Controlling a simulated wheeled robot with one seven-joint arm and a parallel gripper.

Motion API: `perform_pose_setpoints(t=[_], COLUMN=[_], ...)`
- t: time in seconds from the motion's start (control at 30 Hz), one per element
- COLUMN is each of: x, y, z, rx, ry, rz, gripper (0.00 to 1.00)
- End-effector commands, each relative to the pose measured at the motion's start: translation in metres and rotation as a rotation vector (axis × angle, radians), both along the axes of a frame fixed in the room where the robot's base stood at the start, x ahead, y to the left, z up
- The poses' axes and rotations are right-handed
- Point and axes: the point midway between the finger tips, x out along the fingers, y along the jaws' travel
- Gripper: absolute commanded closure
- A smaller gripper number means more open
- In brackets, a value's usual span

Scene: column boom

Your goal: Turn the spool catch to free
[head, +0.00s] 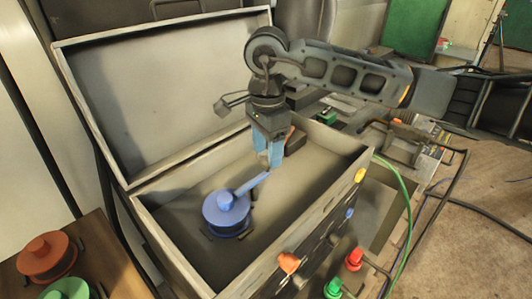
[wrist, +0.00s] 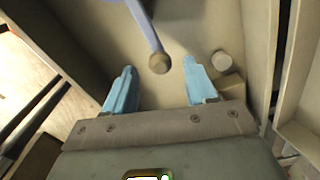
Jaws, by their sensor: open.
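A blue spool (head: 228,212) stands on the floor of the open box (head: 160,250). A blue-grey lever (head: 252,184) reaches from its top up and to the right; which part is the catch is not clear. My gripper (head: 270,164) points down at the lever's outer end. In the wrist view the lever (wrist: 146,25) comes in from the top and ends in a round brown knob (wrist: 159,64). My gripper (wrist: 158,68) is open, its light-blue fingers on either side of the knob, with gaps showing. Whether the fingertips reach the knob's depth is unclear.
The box lid (head: 165,95) stands open behind. A pale round peg (wrist: 221,60) is right of my right finger. Orange (head: 46,255) and green (head: 68,289) spools sit on a left table. Coloured knobs, including a red one (head: 354,259), line the box's front.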

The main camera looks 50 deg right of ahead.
Motion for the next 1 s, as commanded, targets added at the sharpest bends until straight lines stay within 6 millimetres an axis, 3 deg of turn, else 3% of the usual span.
perform_pose_setpoints(t=[0.2,0.53,1.0], x=[0.000,0.000,0.000], y=[0.000,0.000,0.000], z=[-0.020,-0.024,-0.024], rx=[0.002,0.001,0.001], ry=[0.000,-0.001,-0.001], rz=[-0.001,0.000,0.000], gripper=[0.44,0.45,0.90])
